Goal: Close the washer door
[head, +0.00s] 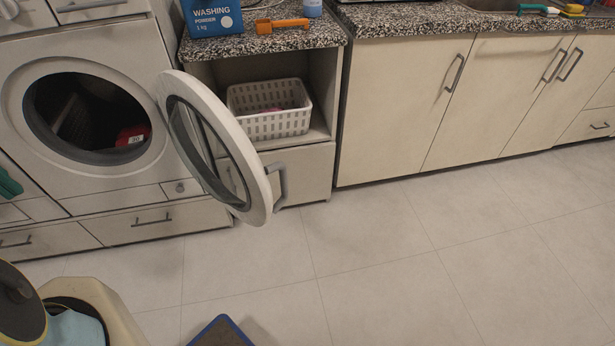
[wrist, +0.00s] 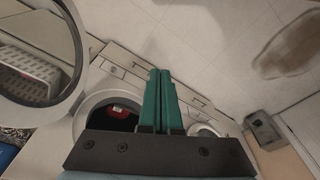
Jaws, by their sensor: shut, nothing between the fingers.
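The washer (head: 110,190) is at the left of the head view, its round opening dark with something red inside. Its round door (head: 255,175) stands wide open, swung out to the right, with a grey handle (head: 281,181) on its outer edge. The door ring also shows at the left of the wrist view (wrist: 78,62). My gripper (wrist: 160,72) has green fingers pressed together, with nothing between them. In the head view only a bit of green finger (head: 8,184) shows at the left edge, left of the washer opening and apart from the door.
Right of the washer, an open shelf holds a white basket (head: 270,123) behind the door. Above it are a blue washing powder box (head: 212,18) and an orange scoop (head: 282,25). Cabinets (head: 400,105) run right. The floor (head: 390,260) before them is clear.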

